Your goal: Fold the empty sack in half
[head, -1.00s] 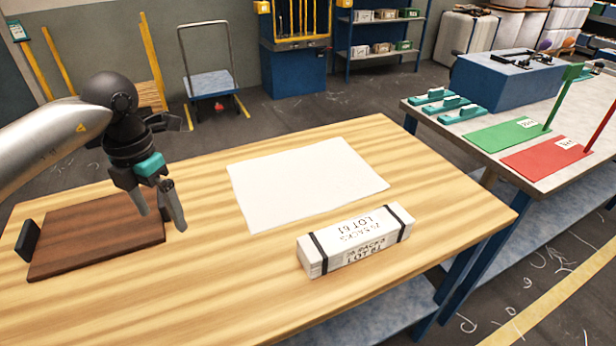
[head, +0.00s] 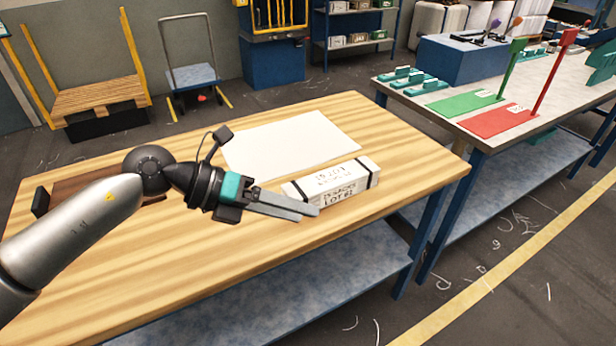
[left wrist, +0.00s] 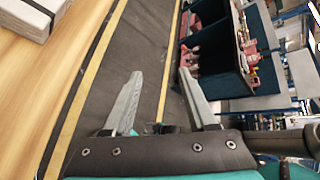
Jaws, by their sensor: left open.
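The empty sack (head: 295,143) is a flat white sheet lying unfolded on the wooden table, behind my left gripper. Part of its left edge is near or behind my wrist. My left gripper (head: 309,213) is open and empty, pointing right, in front of the strapped white bundle marked LOT 61 (head: 345,188). I cannot tell whether it touches the bundle. In the left wrist view the two fingers (left wrist: 161,72) are spread with only floor between them, and a corner of the bundle (left wrist: 32,18) shows at upper left. My right gripper is not in view.
A brown board (head: 78,190) lies at the table's left, partly hidden by my arm. The wooden table (head: 230,265) is clear in front. A second table at right holds green (head: 462,103) and red (head: 495,120) mats and a blue box (head: 470,62).

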